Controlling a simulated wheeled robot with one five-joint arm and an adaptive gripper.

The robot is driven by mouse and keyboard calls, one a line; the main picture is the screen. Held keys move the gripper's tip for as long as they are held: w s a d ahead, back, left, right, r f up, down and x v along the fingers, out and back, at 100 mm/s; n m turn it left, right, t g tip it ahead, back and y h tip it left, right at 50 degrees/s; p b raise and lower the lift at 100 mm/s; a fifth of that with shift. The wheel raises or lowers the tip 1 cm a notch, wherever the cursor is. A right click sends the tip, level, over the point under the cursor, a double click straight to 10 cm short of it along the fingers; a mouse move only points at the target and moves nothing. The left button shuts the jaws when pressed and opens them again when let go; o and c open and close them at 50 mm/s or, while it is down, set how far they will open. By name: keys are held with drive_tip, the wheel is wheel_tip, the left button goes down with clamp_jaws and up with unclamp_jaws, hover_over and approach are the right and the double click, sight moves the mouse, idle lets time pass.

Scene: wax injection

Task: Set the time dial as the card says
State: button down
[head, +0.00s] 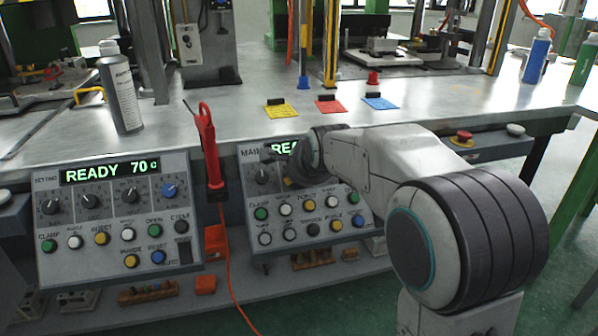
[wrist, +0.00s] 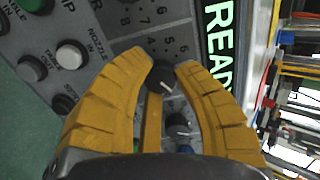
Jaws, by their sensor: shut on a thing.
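My gripper (wrist: 164,70) has its yellow fingers shut on a black dial (wrist: 163,80) with a white pointer mark, on the right-hand control panel (head: 245,205). Numbers are printed around the dials, but I cannot read which dial is the time one. A second dark dial (wrist: 178,125) shows between my fingers. In the head view my arm covers much of this panel, and one dial (head: 261,175) shows left of my gripper. Its green display (wrist: 215,45) reads "READY", partly cut off. I cannot make out a card with a setting.
The left control panel (head: 115,215) shows "READY 70 c". A red-handled tool (head: 208,140) with an orange cord hangs between the panels. A grey canister (head: 120,95) and yellow (head: 278,112), red (head: 330,107) and blue (head: 382,103) mats lie on the bench above.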

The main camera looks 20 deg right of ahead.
drive_tip(key=shift+n, duration=0.4)
drive_tip(key=n, duration=1.3)
drive_tip(key=shift+f, duration=0.1)
drive_tip(key=shift+n, duration=1.9)
drive_tip(key=shift+s+f, duration=0.1)
drive_tip(key=c, duration=0.9)
unclamp_jaws()
